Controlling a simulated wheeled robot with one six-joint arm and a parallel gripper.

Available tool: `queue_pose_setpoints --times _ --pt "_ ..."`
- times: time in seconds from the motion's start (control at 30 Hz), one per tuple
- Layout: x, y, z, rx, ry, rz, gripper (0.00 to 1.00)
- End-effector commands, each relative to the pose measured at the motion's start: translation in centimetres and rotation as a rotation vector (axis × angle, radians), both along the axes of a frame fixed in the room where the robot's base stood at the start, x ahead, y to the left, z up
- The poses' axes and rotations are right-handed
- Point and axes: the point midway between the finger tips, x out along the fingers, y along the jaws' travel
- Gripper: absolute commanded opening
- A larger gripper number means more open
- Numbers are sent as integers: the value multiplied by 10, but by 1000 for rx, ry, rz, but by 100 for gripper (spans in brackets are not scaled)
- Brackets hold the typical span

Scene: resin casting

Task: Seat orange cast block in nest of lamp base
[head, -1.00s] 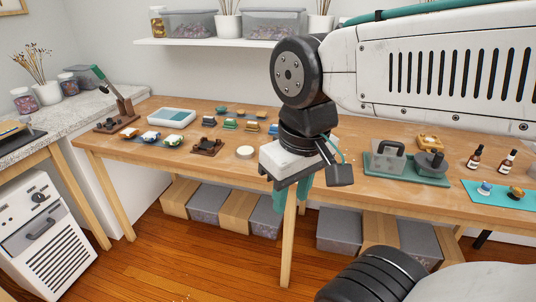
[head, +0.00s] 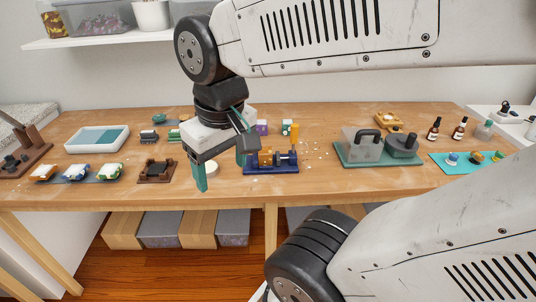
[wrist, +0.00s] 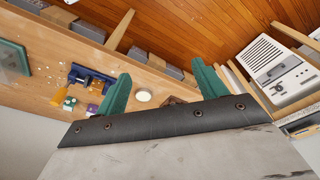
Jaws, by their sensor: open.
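My gripper (head: 221,172) hangs over the middle-left of the workbench in the head view, its teal fingers apart with nothing between them. The fingers also show in the wrist view (wrist: 160,90). An orange block-like piece (head: 265,158) sits on a dark blue fixture (head: 272,170) just right of my gripper; I cannot tell if it is the cast block. A dark brown wooden base with a dark recess (head: 157,170), possibly the lamp base, lies left of my gripper. A little of it shows between the fingers in the wrist view (wrist: 172,101). My gripper hides part of the back row.
A white round disc (head: 210,168) lies behind my gripper. Several small moulds (head: 76,173) and a white tray (head: 97,139) are at left.

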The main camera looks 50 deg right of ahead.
Motion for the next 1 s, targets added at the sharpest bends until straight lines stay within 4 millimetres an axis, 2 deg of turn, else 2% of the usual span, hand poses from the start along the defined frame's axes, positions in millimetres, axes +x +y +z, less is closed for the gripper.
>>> queue_pose_setpoints --times 0.17,0.3,0.43,0.5,0.6,0.7,0.77,1.0 --pt "67 -61 -22 -34 -46 -225 71" --pt "112 -132 -52 -62 -100 -412 71" --pt "136 -200 -85 -83 -151 -562 71" --pt "142 -232 -103 -91 -173 -627 71" --pt "145 -268 -124 -98 -201 -699 71" --pt "145 -291 -137 -103 -222 -744 71" --pt "145 -299 -143 -104 -230 -759 71" --pt "150 -311 -166 -104 -235 -769 71"
